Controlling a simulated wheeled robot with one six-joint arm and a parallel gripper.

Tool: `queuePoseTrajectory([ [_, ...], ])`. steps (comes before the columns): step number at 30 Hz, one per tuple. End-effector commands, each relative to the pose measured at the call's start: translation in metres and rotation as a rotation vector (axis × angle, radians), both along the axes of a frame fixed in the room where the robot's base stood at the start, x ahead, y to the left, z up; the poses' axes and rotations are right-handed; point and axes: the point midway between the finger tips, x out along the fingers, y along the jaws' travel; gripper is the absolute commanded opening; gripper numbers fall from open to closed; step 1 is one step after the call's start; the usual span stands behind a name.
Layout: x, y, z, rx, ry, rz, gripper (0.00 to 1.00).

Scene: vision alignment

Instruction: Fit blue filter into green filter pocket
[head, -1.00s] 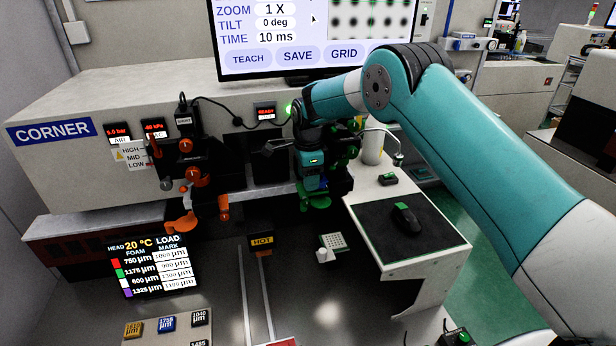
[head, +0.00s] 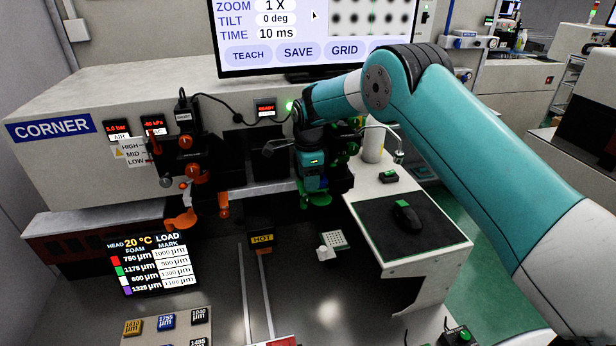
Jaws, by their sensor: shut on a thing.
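My gripper (head: 313,190) hangs from the teal arm in front of the right part of the grey machine, below the monitor. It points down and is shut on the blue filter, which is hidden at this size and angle. A green part (head: 317,200) shows right at the gripper's lower end. It may be the green filter pocket, but I cannot tell whether the filter touches it or is inside it. More dark and green parts (head: 349,140) stand just right of the wrist.
Orange-knobbed fixtures (head: 187,170) stand left of the gripper. A HOT sign (head: 262,240) and a small dotted plate (head: 335,240) lie in front. The dark bench between is largely clear.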

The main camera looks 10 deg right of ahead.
Motion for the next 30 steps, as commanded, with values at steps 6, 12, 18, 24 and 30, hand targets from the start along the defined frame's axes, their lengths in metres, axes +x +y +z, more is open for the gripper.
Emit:
queuePoseTrajectory([
  [6, 0.0, 0.0, 0.0, 0.0, 0.0, 0.0, 0.82],
  [12, 0.0, 0.0, 0.0, 0.0, -0.001, 0.0, 0.82],
  [18, 0.001, 0.0, 0.008, 0.001, -0.005, 0.0, 0.82],
  [24, 0.002, 0.0, 0.046, 0.002, -0.01, 0.0, 0.82],
  [30, 0.001, 0.0, 0.098, 0.002, -0.008, 0.0, 0.82],
])
